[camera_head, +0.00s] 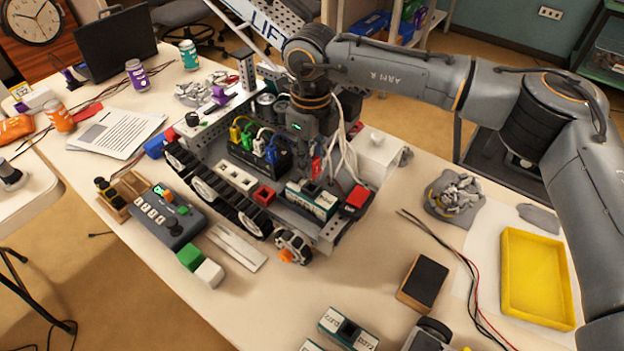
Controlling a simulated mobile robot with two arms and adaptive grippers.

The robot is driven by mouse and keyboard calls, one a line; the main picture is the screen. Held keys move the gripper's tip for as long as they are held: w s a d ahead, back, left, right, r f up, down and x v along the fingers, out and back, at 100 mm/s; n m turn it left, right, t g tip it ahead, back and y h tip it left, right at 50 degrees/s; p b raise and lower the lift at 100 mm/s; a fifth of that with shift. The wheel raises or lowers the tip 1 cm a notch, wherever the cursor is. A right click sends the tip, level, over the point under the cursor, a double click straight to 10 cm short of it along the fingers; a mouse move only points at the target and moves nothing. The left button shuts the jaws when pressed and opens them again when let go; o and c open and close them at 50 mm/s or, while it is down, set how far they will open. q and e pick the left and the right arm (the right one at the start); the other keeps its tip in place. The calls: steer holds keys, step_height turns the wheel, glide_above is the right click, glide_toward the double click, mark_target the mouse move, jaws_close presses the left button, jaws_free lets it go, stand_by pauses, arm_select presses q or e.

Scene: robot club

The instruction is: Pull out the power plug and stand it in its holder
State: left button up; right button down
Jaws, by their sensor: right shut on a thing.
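My right gripper (316,148) reaches down over the tracked robot on the table. It is shut on a small red plug (316,168), which points down just above the battery box (312,200) with white and teal sides. I cannot tell whether the plug's tip still touches anything. A small red square frame with a dark opening (264,195), which looks like a holder, sits on the robot's deck left of the battery box. My left gripper is not in view.
Yellow, green and blue plugs with cables (255,140) stand close left of my gripper. White cables (345,150) hang to its right. A control box (160,215) is at the left, a yellow tray (538,278) at the right.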

stand_by(0.3)
steer(key=shift+r+p, duration=0.35)
steer(key=shift+r, duration=0.7)
